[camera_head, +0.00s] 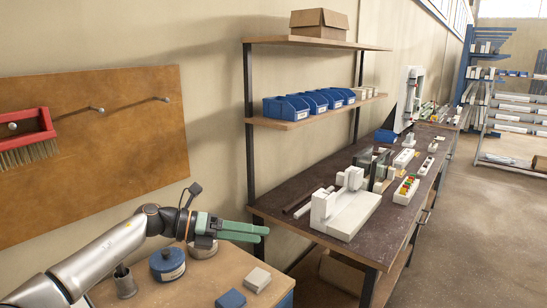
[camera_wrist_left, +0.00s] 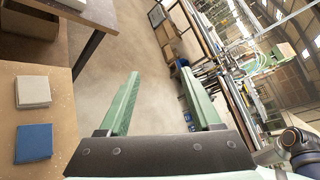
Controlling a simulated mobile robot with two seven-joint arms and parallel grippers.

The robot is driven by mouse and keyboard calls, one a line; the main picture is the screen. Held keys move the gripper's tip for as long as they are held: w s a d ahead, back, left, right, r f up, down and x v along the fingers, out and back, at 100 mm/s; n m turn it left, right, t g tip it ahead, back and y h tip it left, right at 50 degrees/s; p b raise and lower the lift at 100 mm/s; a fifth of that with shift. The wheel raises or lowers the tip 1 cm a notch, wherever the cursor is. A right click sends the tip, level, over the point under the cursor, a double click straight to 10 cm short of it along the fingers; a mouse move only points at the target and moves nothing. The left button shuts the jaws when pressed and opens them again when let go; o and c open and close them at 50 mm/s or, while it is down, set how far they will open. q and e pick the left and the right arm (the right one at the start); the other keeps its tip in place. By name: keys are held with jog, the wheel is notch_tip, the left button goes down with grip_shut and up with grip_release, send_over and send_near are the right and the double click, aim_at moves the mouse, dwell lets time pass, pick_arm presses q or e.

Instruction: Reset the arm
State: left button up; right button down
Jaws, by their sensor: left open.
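My left arm comes in from the lower left in the head view. Its green-fingered left gripper (camera_head: 262,234) is over the right side of the small wooden table, level and pointing right toward the dark workbench. In the left wrist view the two green fingers of the left gripper (camera_wrist_left: 163,100) stand well apart with nothing between them, only floor beyond. My right gripper is in neither view.
The small table (camera_head: 203,283) holds a grey block (camera_head: 257,279), a blue block (camera_head: 231,299) and a blue round container (camera_head: 167,263). A dark workbench (camera_head: 385,225) carries a white clamp fixture (camera_head: 345,207). A red brush (camera_head: 27,137) hangs on the board. Floor at right is open.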

pick_arm(q)
jog(key=s+d+f+n+t+h, duration=0.4)
jog(key=s+d+f+n, duration=0.15)
jog(key=f+n, duration=0.3)
jog(key=s+a+f+n+t+y, duration=0.25)
jog(key=f+n+t+y, duration=0.35)
jog(key=n, duration=0.7)
jog(key=s+a+f+n+g+y, duration=0.1)
jog(key=s+a+f+n+y, duration=0.2)
jog(key=s+a+f+n, duration=0.2)
jog(key=s+a+f+n+g+y, duration=0.1)
jog(key=s+a+f+n+y, duration=0.2)
jog(key=s+f, duration=0.7)
jog(key=s+a+f+n+g+y, duration=0.1)
jog(key=s+a+f+n+y, duration=0.3)
jog(key=s+a+f+n, duration=0.3)
jog(key=s+n, duration=0.3)
jog(key=shift+f, duration=0.3)
jog(key=shift+d, duration=0.1)
